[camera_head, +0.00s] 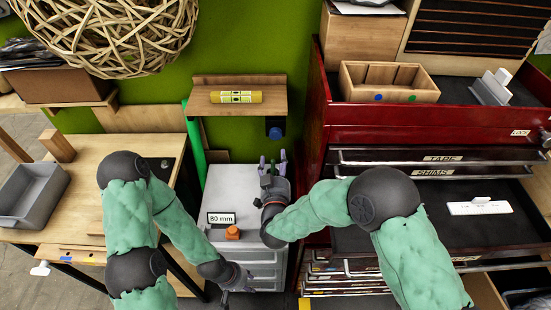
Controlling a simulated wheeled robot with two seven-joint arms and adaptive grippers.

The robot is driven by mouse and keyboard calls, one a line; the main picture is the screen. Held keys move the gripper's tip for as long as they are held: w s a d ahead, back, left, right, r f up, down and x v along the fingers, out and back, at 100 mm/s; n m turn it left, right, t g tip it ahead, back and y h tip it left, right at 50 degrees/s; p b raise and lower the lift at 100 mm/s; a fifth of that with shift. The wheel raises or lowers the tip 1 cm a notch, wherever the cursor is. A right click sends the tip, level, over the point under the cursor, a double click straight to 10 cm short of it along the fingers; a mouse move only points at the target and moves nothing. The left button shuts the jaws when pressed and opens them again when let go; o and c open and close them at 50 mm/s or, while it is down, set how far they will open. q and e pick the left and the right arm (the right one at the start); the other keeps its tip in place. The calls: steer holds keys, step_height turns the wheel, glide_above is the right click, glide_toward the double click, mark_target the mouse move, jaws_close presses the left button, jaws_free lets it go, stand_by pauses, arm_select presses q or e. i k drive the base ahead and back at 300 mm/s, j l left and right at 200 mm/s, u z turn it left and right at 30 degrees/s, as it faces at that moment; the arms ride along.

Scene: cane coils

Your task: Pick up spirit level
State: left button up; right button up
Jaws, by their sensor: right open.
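The yellow spirit level (236,97) lies flat on a small wooden wall shelf (270,103) in the upper middle of the head view. My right gripper (272,161) shows lower in the picture than the shelf and to the right of the level. Its two fingers point up the picture, spread apart, with nothing seen between them. My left gripper (243,282) is low in the picture, at the front of the drawer cabinet, well away from the level. Its fingers are small and dark, so its opening is unclear.
A white drawer cabinet (225,180) carries an 80 mm sign (221,218) and an orange item (233,232). A red tool chest (318,130) with open drawers stands right. A wooden bench (85,190) with a grey bin (35,190) is left. A woven cane ball (115,35) hangs upper left.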

mark_target(232, 96)
steer(key=k, duration=1)
